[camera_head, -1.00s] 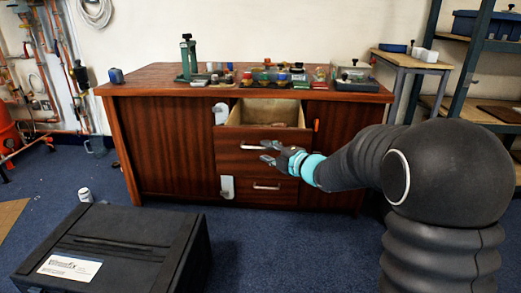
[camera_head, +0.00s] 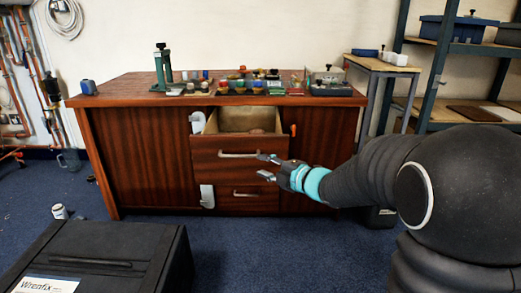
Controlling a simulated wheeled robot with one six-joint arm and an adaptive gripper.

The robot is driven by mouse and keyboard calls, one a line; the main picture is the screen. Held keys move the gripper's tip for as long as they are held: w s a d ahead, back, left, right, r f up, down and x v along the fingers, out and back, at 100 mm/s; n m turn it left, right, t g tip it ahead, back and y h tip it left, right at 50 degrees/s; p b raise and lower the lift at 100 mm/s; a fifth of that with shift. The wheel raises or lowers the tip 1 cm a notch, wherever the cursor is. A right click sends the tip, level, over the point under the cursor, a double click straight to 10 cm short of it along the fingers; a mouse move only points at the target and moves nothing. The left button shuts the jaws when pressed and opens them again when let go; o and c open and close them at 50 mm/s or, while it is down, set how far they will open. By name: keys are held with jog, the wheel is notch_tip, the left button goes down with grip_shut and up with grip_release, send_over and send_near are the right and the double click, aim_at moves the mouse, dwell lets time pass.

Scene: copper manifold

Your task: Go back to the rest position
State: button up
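My gripper (camera_head: 264,167) is in front of the wooden cabinet (camera_head: 150,157), at the right end of the drawer fronts. Its two dark fingers are apart and nothing shows between them. A teal band circles my wrist. The upper drawer (camera_head: 234,145) is pulled out, and its pale inside shows with a brownish thing in it that I cannot make out. The lower drawer (camera_head: 250,205) looks shut. The fingers are close to the right end of the upper drawer's handle (camera_head: 238,155) in the picture; I cannot tell whether they touch it.
Small coloured items and tools crowd the cabinet top (camera_head: 120,93). A black case (camera_head: 120,255) lies on the blue carpet at the front left, with a white can (camera_head: 60,212) beyond it. A side table (camera_head: 382,66) and metal shelves (camera_head: 440,60) stand at the right. Carpet before the cabinet is clear.

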jog(key=w+d+f+m+h, duration=0.1)
jog(key=d+f+m+h, duration=0.65)
jog(key=d+m, duration=0.2)
jog(key=s+d+m+g+h+p, duration=0.1)
jog(key=s+d+m+g+h, duration=0.1)
jog(key=s+d+m+h, duration=0.4)
jog(key=s+a+r+m+g+y+p, duration=0.1)
jog(key=s+r+m+g+p, duration=0.15)
jog(key=s, duration=0.65)
jog(key=s+r+m+g+p, duration=0.15)
jog(key=s+m, duration=0.25)
jog(key=s, duration=0.5)
jog(key=s+a+r+m+g+y+p, duration=0.1)
jog(key=s+r+m+g+p, duration=0.15)
jog(key=s, duration=0.55)
jog(key=s+a+r+t+p, duration=0.1)
jog(key=s+r+t+p, duration=0.1)
jog(key=r, duration=0.5)
jog(key=shift+s+a, duration=0.15)
jog(key=shift+s, duration=0.6)
jog(key=shift+y, duration=0.25)
